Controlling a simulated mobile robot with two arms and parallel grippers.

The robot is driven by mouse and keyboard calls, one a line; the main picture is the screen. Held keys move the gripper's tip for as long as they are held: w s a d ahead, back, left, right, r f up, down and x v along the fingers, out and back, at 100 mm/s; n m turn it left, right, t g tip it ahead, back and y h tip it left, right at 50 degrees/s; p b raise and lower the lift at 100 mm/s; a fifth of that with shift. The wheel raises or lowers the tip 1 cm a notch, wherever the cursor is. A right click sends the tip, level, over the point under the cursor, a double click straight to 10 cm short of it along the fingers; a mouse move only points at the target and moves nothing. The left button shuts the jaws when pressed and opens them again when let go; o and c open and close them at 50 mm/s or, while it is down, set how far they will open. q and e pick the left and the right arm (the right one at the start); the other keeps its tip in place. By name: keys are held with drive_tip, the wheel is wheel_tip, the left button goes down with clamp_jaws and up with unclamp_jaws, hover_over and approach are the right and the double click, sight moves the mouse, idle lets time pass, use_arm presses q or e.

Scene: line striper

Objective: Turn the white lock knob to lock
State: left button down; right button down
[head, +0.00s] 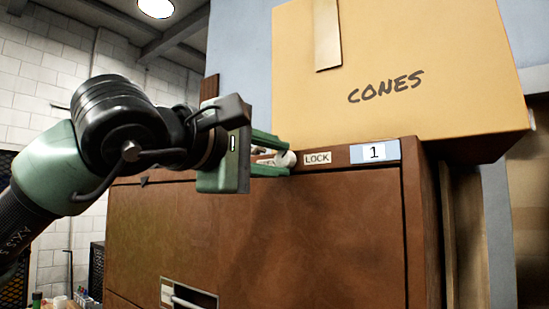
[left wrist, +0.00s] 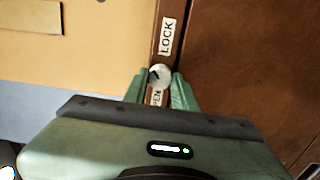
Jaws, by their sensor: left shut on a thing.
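The white lock knob (head: 287,159) sits on the top front strip of the brown cabinet (head: 300,235), just left of a LOCK label (head: 317,158). In the left wrist view the knob (left wrist: 159,75) shows a dark mark on its face, between the LOCK label (left wrist: 168,37) and a partly hidden label ending in EN (left wrist: 157,97). My left gripper (head: 283,157) has its green fingers on either side of the knob and is shut on it. The fingers also show in the left wrist view (left wrist: 160,84). My right gripper is in neither view.
A large cardboard box marked CONES (head: 400,75) stands on top of the cabinet, right behind the strip. A blue and white tag reading 1 (head: 375,152) is right of the LOCK label. A drawer handle (head: 190,300) is lower on the front. Small items (head: 60,300) stand at the lower left.

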use_arm(q)
drive_tip(key=c, duration=1.1)
unclamp_jaws()
drive_tip(key=shift+c, duration=0.2)
drive_tip(key=shift+s, duration=0.1)
drive_tip(key=shift+s+a+f, duration=0.1)
drive_tip(key=shift+s+a, duration=0.1)
drive_tip(key=b+v, duration=0.3)
drive_tip(key=v, duration=0.4)
drive_tip(key=shift+s, duration=0.1)
